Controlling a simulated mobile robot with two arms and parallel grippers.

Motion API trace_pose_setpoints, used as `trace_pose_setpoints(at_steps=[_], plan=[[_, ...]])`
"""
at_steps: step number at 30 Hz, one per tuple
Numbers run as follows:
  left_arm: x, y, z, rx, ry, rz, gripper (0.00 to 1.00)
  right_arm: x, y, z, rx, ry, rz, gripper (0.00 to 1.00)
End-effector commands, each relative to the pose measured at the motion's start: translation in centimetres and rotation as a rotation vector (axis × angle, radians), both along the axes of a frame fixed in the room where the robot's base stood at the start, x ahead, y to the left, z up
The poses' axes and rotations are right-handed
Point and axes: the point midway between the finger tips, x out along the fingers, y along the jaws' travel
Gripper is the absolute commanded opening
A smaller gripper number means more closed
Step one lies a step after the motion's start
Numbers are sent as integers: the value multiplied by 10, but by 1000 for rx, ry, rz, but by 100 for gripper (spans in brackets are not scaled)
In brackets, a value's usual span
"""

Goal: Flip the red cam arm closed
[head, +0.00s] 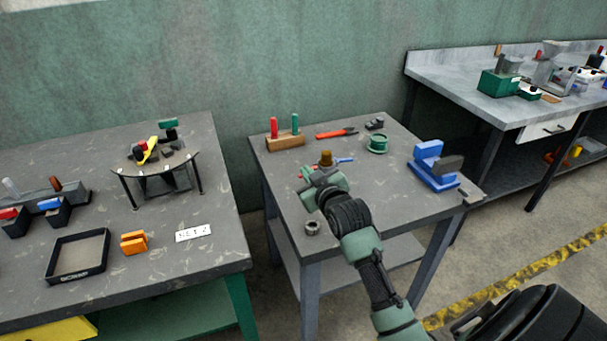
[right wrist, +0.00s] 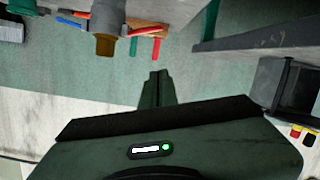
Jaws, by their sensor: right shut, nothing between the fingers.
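A grey clamp with a brown knob (head: 326,157) stands on the middle table, partly hidden behind my right gripper. A small red piece, likely the red cam arm (head: 304,173), shows at its left side. In the right wrist view the brown knob (right wrist: 105,45) hangs at the top, with a red bar (right wrist: 140,32) sticking out to the right of the grey body. My right gripper (head: 318,180) is over the near side of the clamp. Its fingers (right wrist: 155,75) are shut and empty, apart from the red bar in the wrist view. The left gripper is out of view.
A wooden block (head: 284,142) with red and green handles, a red tool (head: 336,133), a green ring (head: 377,143) and a blue fixture (head: 434,168) stand around the clamp. A metal nut (head: 312,228) lies near the front edge. The left table (head: 215,260) holds trays and a stand.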

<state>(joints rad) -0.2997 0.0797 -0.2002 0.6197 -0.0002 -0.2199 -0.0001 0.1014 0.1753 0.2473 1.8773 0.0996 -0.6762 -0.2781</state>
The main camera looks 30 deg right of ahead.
Motion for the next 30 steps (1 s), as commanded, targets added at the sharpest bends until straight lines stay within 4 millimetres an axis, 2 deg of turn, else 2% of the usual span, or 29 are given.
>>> trace_pose_setpoints(at_steps=[3, 10, 12, 18, 30], plan=[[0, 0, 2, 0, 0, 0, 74, 25, -6, -5, 0, 0, 0, 0], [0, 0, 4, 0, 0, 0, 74, 65, -15, -15, 1, 2, 0, 0], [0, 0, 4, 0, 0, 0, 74, 61, -20, -31, 0, 7, 0, 0], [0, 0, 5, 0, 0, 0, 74, 59, -26, -49, -1, 3, 1, 0], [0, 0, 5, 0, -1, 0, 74, 59, -27, -53, -1, 1, 1, 0]])
